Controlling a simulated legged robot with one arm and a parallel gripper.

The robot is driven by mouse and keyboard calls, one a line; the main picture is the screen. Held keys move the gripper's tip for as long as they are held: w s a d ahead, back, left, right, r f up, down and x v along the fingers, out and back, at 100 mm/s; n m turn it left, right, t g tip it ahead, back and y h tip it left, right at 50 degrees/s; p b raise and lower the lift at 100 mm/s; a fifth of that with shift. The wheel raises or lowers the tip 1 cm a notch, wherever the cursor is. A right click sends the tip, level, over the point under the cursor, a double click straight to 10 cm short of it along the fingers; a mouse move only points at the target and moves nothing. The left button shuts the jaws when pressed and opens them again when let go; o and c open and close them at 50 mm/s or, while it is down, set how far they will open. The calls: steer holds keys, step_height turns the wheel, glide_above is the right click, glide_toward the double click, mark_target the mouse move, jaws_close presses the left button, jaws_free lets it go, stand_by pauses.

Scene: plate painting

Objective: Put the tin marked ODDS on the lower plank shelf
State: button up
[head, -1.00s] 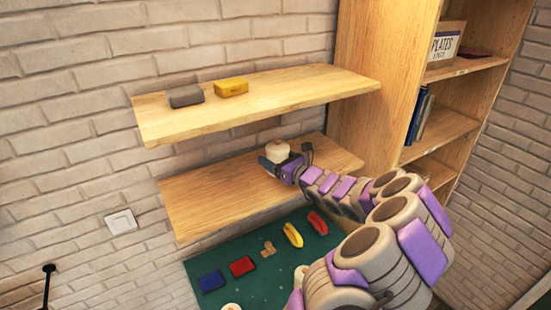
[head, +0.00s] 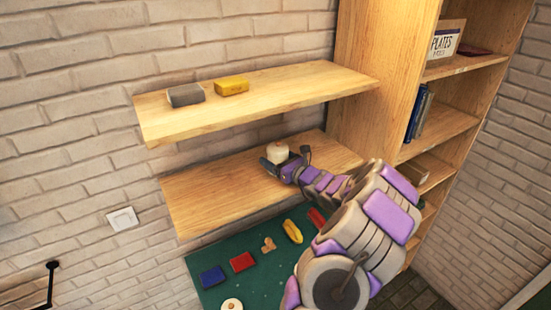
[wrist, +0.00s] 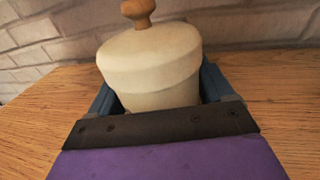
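A cream round tin with a lid (head: 277,152) stands on the lower plank shelf (head: 205,200), near its back middle. In the wrist view the tin (wrist: 155,65) shows a wooden knob on its lid. No lettering is visible on it. My gripper (head: 287,160) is low over the lower shelf, in front of the tin. Its dark fingers are spread apart, one on each side of the tin; in the wrist view my gripper (wrist: 165,95) has the lower part of the tin between its fingers, its base hidden by the palm.
The upper plank shelf (head: 290,90) hangs close above, bearing a grey block (head: 186,95) and a yellow block (head: 231,86). A tall bookcase (head: 375,60) stands at the right. Below is a green board (head: 225,255) with several coloured items. The lower shelf's left part is bare.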

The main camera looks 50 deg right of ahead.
steer(key=shift+o, duration=1.4)
steer(key=shift+a, duration=0.2)
steer(key=shift+r, duration=0.1)
